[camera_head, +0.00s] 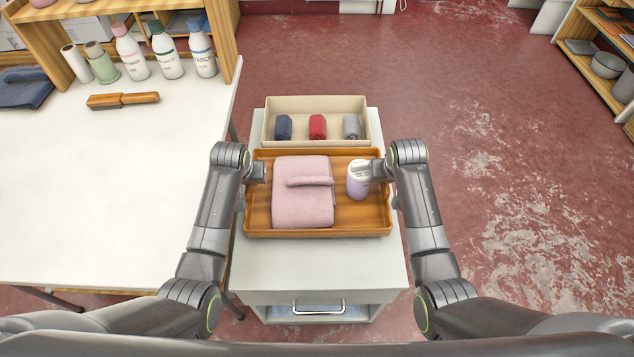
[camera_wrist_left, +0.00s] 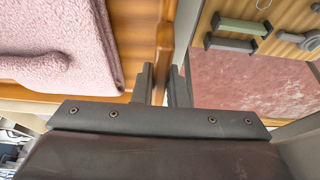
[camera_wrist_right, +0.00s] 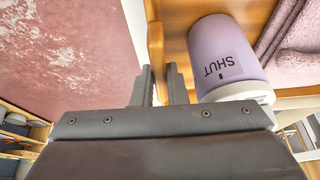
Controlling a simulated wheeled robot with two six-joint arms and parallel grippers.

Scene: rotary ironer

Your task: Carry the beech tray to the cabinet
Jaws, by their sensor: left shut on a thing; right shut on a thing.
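The beech tray (camera_head: 351,222) is over the top of the white cabinet (camera_head: 255,272); I cannot tell whether it rests there or hangs just above. A folded pink towel (camera_head: 303,207) lies in it, and a lilac bottle with a white cap (camera_head: 358,184) stands on its right side. My left gripper (camera_head: 258,172) is shut on the tray's left wall, which shows between the fingers in the left wrist view (camera_wrist_left: 161,88). My right gripper (camera_head: 376,170) is shut on the right wall, also in the right wrist view (camera_wrist_right: 163,84). The bottle's label reads SHUT (camera_wrist_right: 222,67).
A cream box (camera_head: 360,106) with blue, red and grey rolled cloths sits behind the tray on the cabinet. A white table (camera_head: 110,190) stands close on the left, with bottles and a brush (camera_head: 122,100). A shelf (camera_head: 590,75) is far right. Red floor on the right is clear.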

